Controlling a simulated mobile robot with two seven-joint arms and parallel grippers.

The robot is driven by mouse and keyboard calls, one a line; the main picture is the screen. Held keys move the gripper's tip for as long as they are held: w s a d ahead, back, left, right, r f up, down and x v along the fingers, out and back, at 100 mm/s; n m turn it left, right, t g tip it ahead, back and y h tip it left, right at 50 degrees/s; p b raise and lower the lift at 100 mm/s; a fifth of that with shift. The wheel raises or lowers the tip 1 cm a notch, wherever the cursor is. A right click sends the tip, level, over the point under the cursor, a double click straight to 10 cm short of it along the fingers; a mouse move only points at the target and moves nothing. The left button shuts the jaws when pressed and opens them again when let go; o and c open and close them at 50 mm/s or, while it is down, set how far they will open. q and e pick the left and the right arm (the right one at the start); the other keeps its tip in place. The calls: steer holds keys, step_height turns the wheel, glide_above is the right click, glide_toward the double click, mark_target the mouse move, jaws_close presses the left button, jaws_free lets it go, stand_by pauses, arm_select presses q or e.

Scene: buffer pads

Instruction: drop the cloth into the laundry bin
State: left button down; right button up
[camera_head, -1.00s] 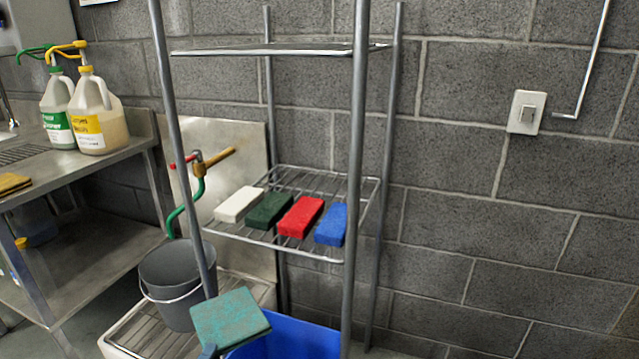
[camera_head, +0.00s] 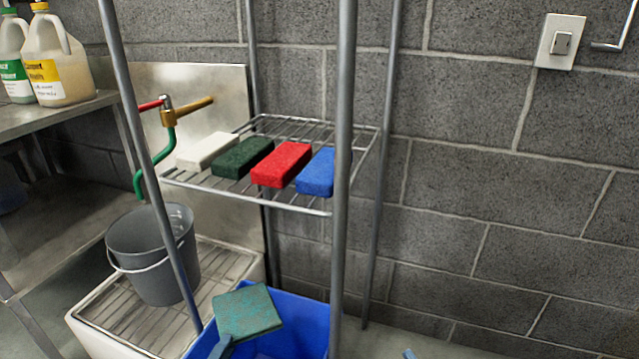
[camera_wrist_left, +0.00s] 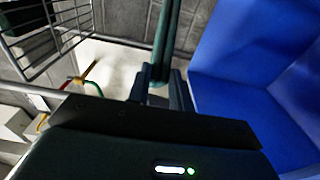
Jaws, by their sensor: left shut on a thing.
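The cloth is a flat, mottled teal square (camera_head: 248,312), shown edge-on as a dark green strip in the left wrist view (camera_wrist_left: 163,40). My left gripper (camera_head: 225,343) is shut on its near edge; the fingers also show in the left wrist view (camera_wrist_left: 158,85). The blue laundry bin (camera_head: 305,320) stands on the floor under the rack; its blue walls fill the right of the left wrist view (camera_wrist_left: 235,85). In the head view the cloth overlaps the bin's left part. A small blue tip at the bottom edge seems to be my right gripper (camera_head: 408,354); its jaws are hidden.
A metal rack with thin posts (camera_head: 344,200) stands around the bin, its wire shelf (camera_head: 250,200) holding white, green, red and blue pads. A grey bucket (camera_head: 150,255) stands on a grated basin (camera_head: 110,320) to the left. Floor right of the rack looks clear.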

arm_select(q)
step_height(320, 180, down, 4)
steer(key=b, duration=0.3)
steer(key=shift+f, duration=0.1)
arm_select(e)
steer(key=shift+w+a+m+y, duration=0.2)
steer(key=shift+a+m+y, duration=0.2)
steer(key=shift+y, duration=0.1)
arm_select(q)
steer(key=c, duration=1.2)
jaws_free()
steer(key=shift+o, duration=0.2)
